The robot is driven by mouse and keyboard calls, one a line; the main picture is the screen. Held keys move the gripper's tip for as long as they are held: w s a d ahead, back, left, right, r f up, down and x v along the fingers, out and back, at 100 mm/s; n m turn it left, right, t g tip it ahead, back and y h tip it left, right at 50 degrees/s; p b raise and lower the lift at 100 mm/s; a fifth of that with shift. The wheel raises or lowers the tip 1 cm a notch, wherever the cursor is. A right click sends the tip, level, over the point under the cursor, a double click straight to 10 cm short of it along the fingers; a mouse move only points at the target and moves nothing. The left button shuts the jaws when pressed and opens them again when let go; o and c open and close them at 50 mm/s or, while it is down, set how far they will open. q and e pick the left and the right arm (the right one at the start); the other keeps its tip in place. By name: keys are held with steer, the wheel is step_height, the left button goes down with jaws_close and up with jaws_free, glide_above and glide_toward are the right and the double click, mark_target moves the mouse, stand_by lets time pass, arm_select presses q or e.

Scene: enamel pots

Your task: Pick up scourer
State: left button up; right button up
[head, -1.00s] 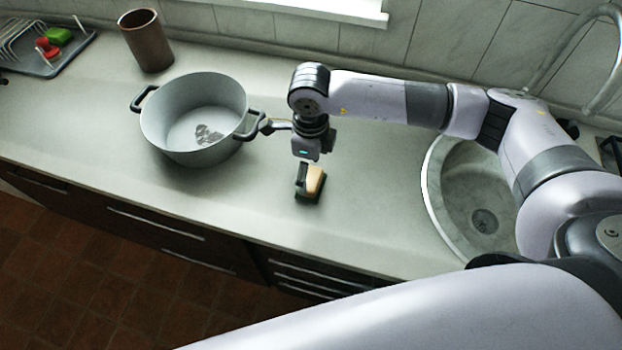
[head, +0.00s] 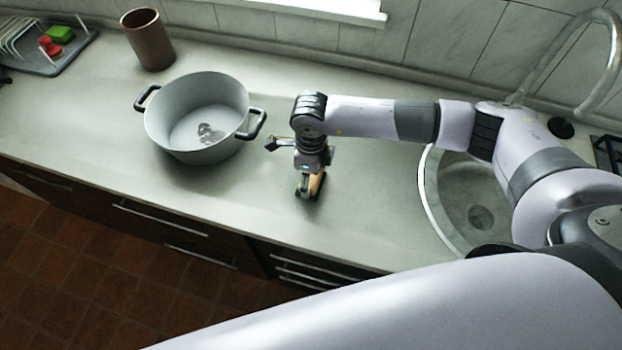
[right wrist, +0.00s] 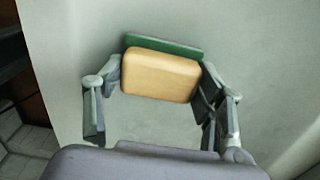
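The scourer (head: 317,183) is a small block with a tan sponge side and a dark green pad. It is on the grey counter (head: 90,130), between the pot and the sink. In the right wrist view the scourer (right wrist: 160,75) lies between the two fingers of my right gripper (right wrist: 162,80). The fingers are spread, one at each end of it, with little gap; contact is not clear. In the head view my right gripper (head: 308,187) points down at the scourer and partly hides it. My left gripper is not in view.
A grey two-handled pot (head: 180,135) stands left of my right gripper. A round sink (head: 430,205) is to the right. A brown cup (head: 148,40) and a rack tray (head: 45,68) with red and green items are at the back left. The front counter is clear.

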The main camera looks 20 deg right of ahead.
steer(key=c, duration=0.6)
step_height(320, 180, up, 20)
steer(key=b, duration=0.5)
steer(key=o, duration=0.6)
steer(key=c, duration=0.5)
